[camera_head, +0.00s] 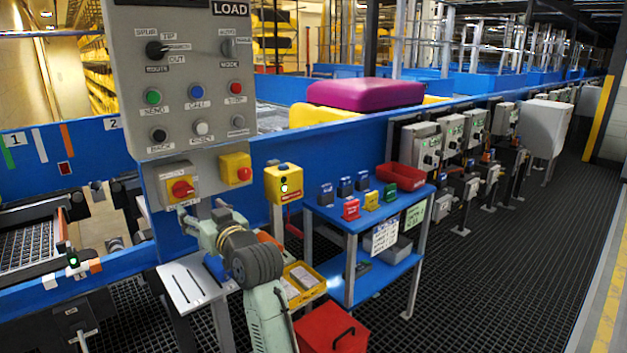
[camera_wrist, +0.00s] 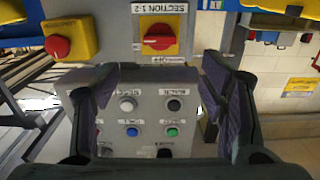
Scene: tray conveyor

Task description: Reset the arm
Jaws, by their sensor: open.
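My arm reaches up from the bottom of the head view. My gripper (camera_head: 203,212) is in front of the lower part of the control panel, just below the yellow box with a red rotary switch (camera_head: 180,189). In the wrist view my gripper (camera_wrist: 160,72) has its two dark fingers wide apart, with nothing between them. The red rotary switch (camera_wrist: 158,38) shows beyond the fingertips, near the top middle. The grey button panel (camera_wrist: 145,125) shows between the fingers, with its labels upside down. I cannot tell whether a finger touches anything.
A yellow box with a red button (camera_head: 236,168) is right of the switch. A blue shelf (camera_head: 330,214) holds small boxes and a red bin (camera_head: 401,176). A red box (camera_head: 331,330) is low beside my arm. The grated floor at right is clear.

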